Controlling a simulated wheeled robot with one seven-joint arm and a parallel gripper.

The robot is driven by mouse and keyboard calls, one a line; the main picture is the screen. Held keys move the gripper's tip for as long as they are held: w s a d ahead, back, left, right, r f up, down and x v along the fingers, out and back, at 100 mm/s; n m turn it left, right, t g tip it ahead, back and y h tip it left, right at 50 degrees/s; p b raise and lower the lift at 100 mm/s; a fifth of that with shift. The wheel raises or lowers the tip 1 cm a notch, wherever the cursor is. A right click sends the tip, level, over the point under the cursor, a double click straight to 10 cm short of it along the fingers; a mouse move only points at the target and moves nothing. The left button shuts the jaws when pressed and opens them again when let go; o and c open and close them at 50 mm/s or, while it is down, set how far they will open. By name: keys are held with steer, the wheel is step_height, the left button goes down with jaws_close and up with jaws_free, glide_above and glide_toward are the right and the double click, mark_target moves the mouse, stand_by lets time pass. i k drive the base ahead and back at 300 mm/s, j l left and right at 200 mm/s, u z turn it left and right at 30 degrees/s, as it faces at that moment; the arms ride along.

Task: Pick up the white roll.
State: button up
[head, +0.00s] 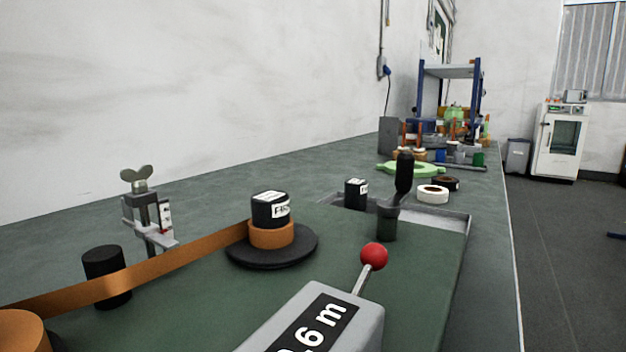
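The white roll (433,194) lies flat on the grey-green bench top in the head view, right of the middle. It is a short ring with a dark centre hole. A dark roll (446,183) with a brownish centre lies just behind it and to its right. A black upright handle (404,173) stands close in front of it on the left. My gripper is not in view.
A grey tray edge (455,225) lies in front of the white roll. A light green ring (405,168) lies behind it. Copper foil (170,264) runs to a black-capped spool (270,234). A red-knobbed lever (374,256) stands nearest. The bench's right edge is close.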

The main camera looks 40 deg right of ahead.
mark_target(432, 194)
steer(key=l, duration=0.5)
steer(key=k+l+u, duration=0.15)
steer(key=l, duration=0.9)
steer(key=l+u, duration=0.15)
steer(key=l, duration=0.35)
steer(key=k+l, duration=0.15)
steer(key=l, duration=0.35)
steer(key=k+l+u, duration=0.15)
steer(key=l, duration=0.85)
steer(key=u, duration=1.35)
steer(key=k+j, duration=0.05)
